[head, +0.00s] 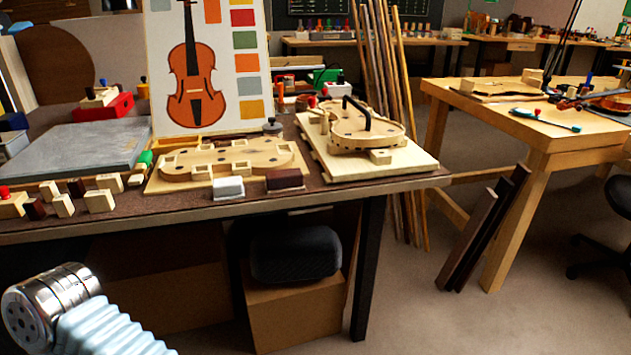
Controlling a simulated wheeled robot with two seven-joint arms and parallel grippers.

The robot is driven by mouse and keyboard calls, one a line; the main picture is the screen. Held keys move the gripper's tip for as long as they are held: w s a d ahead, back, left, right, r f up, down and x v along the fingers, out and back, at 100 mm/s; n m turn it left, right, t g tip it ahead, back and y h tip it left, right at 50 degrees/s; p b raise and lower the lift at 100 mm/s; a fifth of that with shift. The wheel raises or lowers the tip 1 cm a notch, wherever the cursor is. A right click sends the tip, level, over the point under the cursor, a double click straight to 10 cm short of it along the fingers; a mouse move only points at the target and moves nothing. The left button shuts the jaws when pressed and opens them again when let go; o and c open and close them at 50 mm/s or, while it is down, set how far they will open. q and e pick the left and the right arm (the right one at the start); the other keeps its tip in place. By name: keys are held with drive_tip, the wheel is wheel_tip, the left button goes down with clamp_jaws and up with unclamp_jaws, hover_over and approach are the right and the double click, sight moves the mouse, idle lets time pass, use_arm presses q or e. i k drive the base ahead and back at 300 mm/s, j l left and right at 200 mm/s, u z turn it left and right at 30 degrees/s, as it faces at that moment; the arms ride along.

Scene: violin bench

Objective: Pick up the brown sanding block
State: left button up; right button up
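The brown sanding block (284,180) is a small dark red-brown block near the front edge of the workbench (330,194). It lies in front of a pale wooden violin-shaped form (228,161) on a board. A white block (229,188) lies just to its left, with a narrow gap between them. Nothing holds the brown block. A silver and pale blue ribbed part of my arm shows low at the left, below the bench edge and well away from the block. Neither of my grippers is visible.
Several small wooden and dark blocks (63,205) stand at the bench's left front, by a grey slab (75,149). A board with a clamped violin body (368,129) lies right of the brown block. A violin picture (193,80) stands behind. A cardboard box (295,312) sits underneath.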

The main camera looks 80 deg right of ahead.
sight(284, 180)
drive_tip(key=z, duration=2.75)
drive_tip(key=k+l, duration=0.05)
